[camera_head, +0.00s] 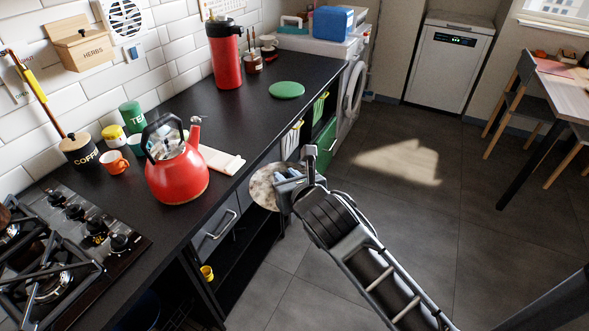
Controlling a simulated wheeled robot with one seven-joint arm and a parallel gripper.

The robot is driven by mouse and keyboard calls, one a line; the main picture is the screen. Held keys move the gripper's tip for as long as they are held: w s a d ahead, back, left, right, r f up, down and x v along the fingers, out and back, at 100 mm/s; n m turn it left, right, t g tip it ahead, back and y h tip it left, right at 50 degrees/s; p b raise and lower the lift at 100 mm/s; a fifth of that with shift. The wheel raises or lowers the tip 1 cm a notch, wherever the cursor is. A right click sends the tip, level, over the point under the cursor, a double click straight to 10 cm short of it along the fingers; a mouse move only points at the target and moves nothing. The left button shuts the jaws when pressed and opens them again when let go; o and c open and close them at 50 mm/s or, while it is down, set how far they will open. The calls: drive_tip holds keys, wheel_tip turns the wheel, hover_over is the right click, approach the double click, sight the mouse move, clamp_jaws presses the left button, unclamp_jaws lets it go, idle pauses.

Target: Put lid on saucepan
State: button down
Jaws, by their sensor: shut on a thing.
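I cannot make out a saucepan for certain. A brownish rounded thing (6,217) is cut off by the left picture edge at the gas hob (85,240), and I cannot tell what it is.
A red kettle (177,172) stands on the black worktop (235,120) between lid and hob. A red flask (225,55) and green disc (286,89) are farther back.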

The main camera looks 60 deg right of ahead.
drive_tip(key=w+a+f+n+t+y, duration=0.1)
drive_tip(key=w+a+f+n+y, duration=0.2)
drive_tip(key=a+f, duration=0.4)
drive_tip(key=w+a+f+n+t+y, duration=0.2)
drive_tip(key=w+a+f+n+y, duration=0.2)
drive_tip(key=a, duration=1.1)
wheel_tip(320, 180, down, 4)
drive_tip(key=shift+w+a+r+n+y, duration=0.15)
drive_tip(key=shift+w+a+n+y, duration=0.2)
drive_tip(key=shift+y, duration=0.35)
